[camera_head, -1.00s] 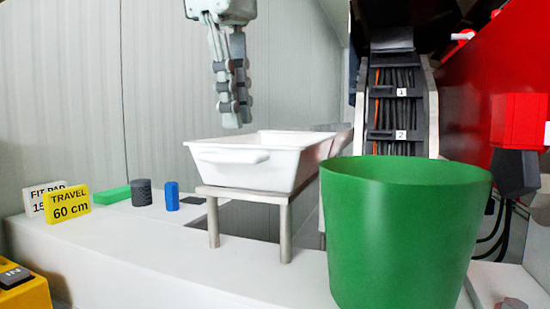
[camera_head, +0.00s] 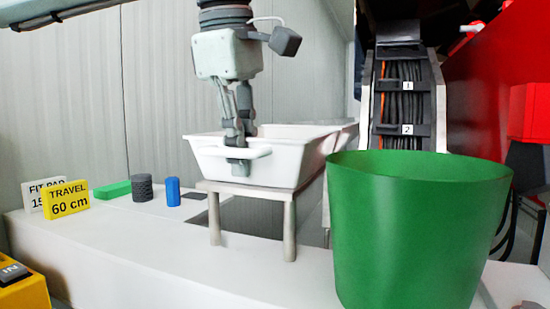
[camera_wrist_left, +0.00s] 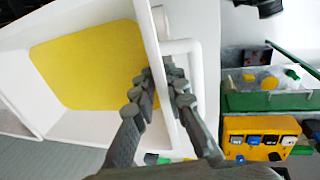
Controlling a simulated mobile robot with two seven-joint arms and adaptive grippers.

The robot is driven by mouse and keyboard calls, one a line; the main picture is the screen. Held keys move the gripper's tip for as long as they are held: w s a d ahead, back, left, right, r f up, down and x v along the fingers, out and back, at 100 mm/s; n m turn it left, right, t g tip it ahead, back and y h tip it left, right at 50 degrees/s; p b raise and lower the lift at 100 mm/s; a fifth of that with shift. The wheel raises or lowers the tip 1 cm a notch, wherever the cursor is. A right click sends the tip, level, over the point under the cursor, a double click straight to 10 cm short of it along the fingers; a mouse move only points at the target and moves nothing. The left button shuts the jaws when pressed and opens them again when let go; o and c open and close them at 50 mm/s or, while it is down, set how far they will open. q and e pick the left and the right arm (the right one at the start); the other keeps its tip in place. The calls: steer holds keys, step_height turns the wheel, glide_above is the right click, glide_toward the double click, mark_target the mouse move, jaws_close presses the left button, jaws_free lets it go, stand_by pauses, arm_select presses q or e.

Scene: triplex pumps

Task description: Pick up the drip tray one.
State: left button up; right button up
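The drip tray is a white rectangular tray (camera_head: 300,165) with a bar handle on its front wall, resting level on a metal stand (camera_head: 292,228). In the left wrist view the tray (camera_wrist_left: 60,22) shows a yellow floor inside. My left gripper (camera_head: 238,155) points down at the tray's front wall near the handle. In the left wrist view the fingers of my left gripper (camera_wrist_left: 165,82) straddle this wall, one inside the tray and one outside, beside the handle. I cannot tell whether both fingers press on the wall. My right gripper is not in view.
A large green bucket (camera_head: 415,235) stands close at the front right. A yellow sign (camera_head: 66,199), a green block (camera_head: 112,190), a dark cylinder (camera_head: 142,188) and a blue cylinder (camera_head: 173,191) stand on the white bench (camera_head: 130,245) to the left. Red machinery is at right.

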arm_select(q)
jaws_close()
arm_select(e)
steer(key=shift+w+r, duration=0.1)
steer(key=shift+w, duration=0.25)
arm_select(q)
steer(key=shift+r, duration=0.1)
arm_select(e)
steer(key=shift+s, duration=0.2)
